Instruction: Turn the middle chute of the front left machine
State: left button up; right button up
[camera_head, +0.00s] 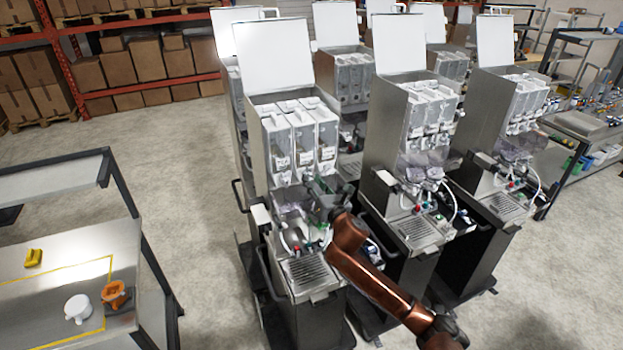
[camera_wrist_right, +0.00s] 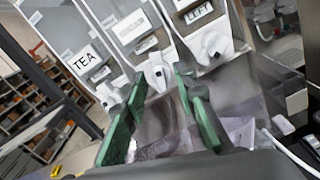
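The front left machine (camera_head: 265,150) is a grey dispenser with its white lid raised and three clear canisters side by side. In the right wrist view, three white chutes show below the canisters. The middle chute (camera_wrist_right: 156,74) appears between my green fingertips, a little beyond them; contact cannot be told. The left chute (camera_wrist_right: 106,96) is under the label TEA, and the right chute (camera_wrist_right: 212,46) is under the label LEFT. My right gripper (camera_head: 322,188) is in front of the machine, below its canisters, with fingers apart and nothing between them. My left gripper is not in view.
More dispensers stand beside and behind, including a neighbouring machine (camera_head: 388,150) close on the right. A drip tray (camera_head: 305,270) and tubes sit below the gripper. A table (camera_head: 40,305) with an orange item (camera_head: 116,294) and a white part (camera_head: 77,308) is at left.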

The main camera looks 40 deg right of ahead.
jog(key=shift+w+d, duration=0.15)
jog(key=shift+w, duration=0.55)
jog(key=shift+c, duration=0.6)
grip_shut()
